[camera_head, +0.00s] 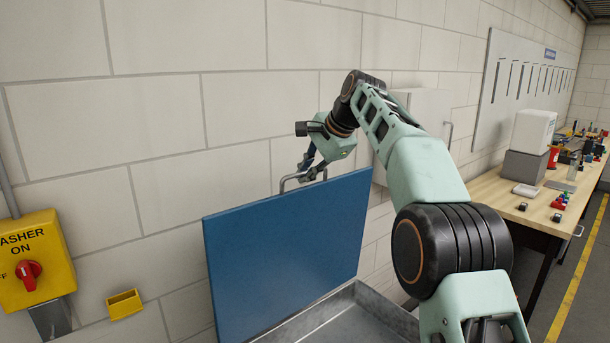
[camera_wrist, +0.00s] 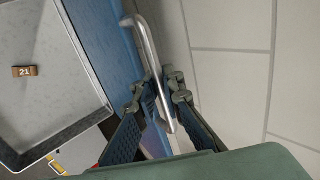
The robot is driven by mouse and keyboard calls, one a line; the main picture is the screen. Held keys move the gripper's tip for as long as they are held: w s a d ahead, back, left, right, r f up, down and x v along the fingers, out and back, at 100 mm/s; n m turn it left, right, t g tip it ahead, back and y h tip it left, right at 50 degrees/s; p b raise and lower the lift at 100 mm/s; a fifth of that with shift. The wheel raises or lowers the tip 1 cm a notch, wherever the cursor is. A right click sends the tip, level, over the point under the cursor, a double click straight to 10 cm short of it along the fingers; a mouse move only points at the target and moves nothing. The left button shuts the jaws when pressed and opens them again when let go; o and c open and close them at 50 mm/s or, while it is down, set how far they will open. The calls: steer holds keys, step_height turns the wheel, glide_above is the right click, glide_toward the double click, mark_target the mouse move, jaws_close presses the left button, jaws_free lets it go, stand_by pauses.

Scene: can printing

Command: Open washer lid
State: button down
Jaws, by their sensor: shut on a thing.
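The blue washer lid (camera_head: 285,250) stands raised, close to upright, along the back of the metal washer basin (camera_head: 350,318). Its metal handle (camera_head: 287,180) is at the top edge. My gripper (camera_head: 313,170) is at this handle, above the lid's top edge. In the wrist view my gripper (camera_wrist: 160,92) has its fingers closed around the bar of the handle (camera_wrist: 149,50), near one end. The lid (camera_wrist: 108,35) shows there edge-on as a blue strip beside the basin (camera_wrist: 50,70).
A small brown block marked 21 (camera_wrist: 25,71) lies in the basin. A yellow washer switch box (camera_head: 35,260) and a small yellow holder (camera_head: 124,303) are on the left. The tiled wall (camera_head: 150,120) is close behind the lid. A cluttered wooden workbench (camera_head: 485,178) stands at right.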

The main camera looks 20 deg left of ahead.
steer(key=c, duration=2.1)
jaws_free()
steer(key=shift+d+r, duration=0.15)
steer(key=shift+r, duration=0.2)
steer(key=shift+f, duration=0.15)
steer(key=v, duration=1.2)
